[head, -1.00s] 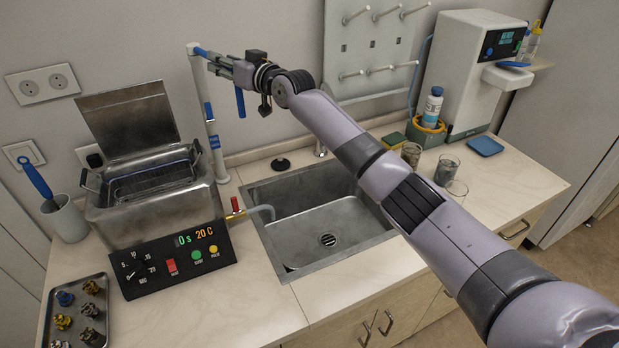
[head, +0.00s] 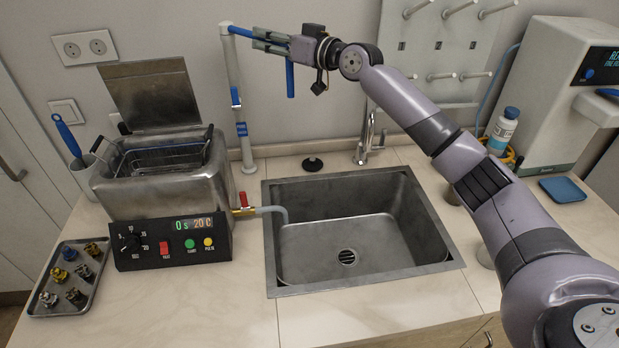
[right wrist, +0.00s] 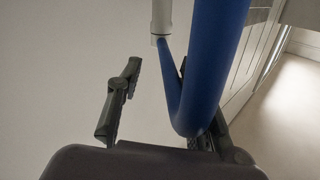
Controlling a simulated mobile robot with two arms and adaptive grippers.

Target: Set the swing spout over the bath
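The swing spout has a white upright post (head: 233,90) behind the bath's right side. Its blue arm (head: 241,32) runs right from the post top, and its blue end (head: 290,78) hangs down behind the sink's left part, not over the bath. The metal bath (head: 155,185) stands left with its lid (head: 150,95) raised and a wire basket inside. My right gripper (head: 256,39) is at the blue arm. In the right wrist view the blue tube (right wrist: 222,60) passes between its spread fingers (right wrist: 159,66), with a gap beside the left finger. My left gripper is out of view.
The sink (head: 350,235) is right of the bath, with a tap (head: 368,140) and black plug (head: 312,164) behind it. The raised lid stands left of the post. A tray of parts (head: 68,280) lies front left.

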